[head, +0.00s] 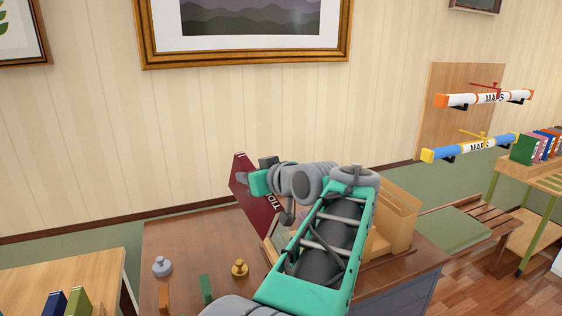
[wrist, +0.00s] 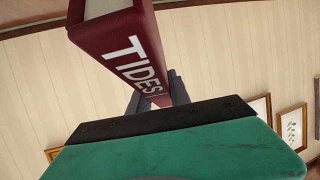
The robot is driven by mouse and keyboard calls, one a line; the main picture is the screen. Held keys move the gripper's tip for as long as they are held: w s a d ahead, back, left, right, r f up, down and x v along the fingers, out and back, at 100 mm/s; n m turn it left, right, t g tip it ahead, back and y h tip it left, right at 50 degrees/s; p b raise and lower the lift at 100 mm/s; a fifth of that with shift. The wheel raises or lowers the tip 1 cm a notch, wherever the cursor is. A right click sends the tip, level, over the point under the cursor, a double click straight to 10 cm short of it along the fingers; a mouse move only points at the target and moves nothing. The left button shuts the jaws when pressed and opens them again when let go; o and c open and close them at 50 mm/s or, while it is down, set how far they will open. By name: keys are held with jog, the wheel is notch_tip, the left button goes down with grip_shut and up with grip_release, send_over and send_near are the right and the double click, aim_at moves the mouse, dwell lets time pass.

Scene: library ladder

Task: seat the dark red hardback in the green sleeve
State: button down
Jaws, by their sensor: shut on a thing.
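The dark red hardback (head: 260,207) is in my gripper (head: 244,178), raised above the brown desk and tilted. Its spine, with white lettering reading TIDES, also shows large in the wrist view (wrist: 122,45). The grey fingers (wrist: 158,92) are shut on the book at its near end. My arm covers part of the book and of the desk behind it in the head view. I cannot tell for sure which thing is the green sleeve; a small upright green piece (head: 206,288) stands on the desk, and the sleeve may be hidden behind my arm.
The brown desk (head: 185,238) also holds a grey knobbed piece (head: 162,267), a brass one (head: 239,268) and an orange piece (head: 164,297). Tan boxes (head: 398,212) stand at its right, partly behind my arm. A bench (head: 455,229) and a book-laden shelf are further right.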

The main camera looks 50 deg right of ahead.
jog(key=shift+n+g+y, duration=0.3)
jog(key=shift+g+y, duration=0.1)
jog(key=shift+y, duration=0.1)
jog(key=w+p, duration=0.1)
jog(key=w, duration=0.1)
jog(key=w+r+p, duration=0.1)
jog(key=w+p, duration=0.3)
jog(key=shift+w+d+r, duration=0.2)
jog(key=shift+w+d, duration=0.1)
jog(key=shift+d, duration=0.05)
jog(key=shift+g, duration=0.4)
jog(key=w+d+f+p, duration=0.2)
jog(key=d, duration=0.1)
jog(key=shift+w+f+p, duration=0.1)
jog(key=shift+w+p, duration=0.05)
jog(key=shift+p, duration=0.2)
jog(key=s+d+f+m+g+h, duration=0.1)
jog(key=s+d+f+m+g, duration=0.2)
jog(key=s+d, duration=0.3)
jog(key=d+f+g, duration=0.1)
jog(key=d, duration=0.3)
jog(key=shift+s+f+m+h, duration=0.25)
jog(key=shift+f+m+h, duration=0.05)
jog(key=shift+f+h, duration=0.1)
jog(key=shift+f+b, duration=0.15)
jog(key=shift+b, duration=0.35)
notch_tip(320, 180, down, 6)
jog(key=b, duration=0.4)
jog(key=shift+r, duration=0.25)
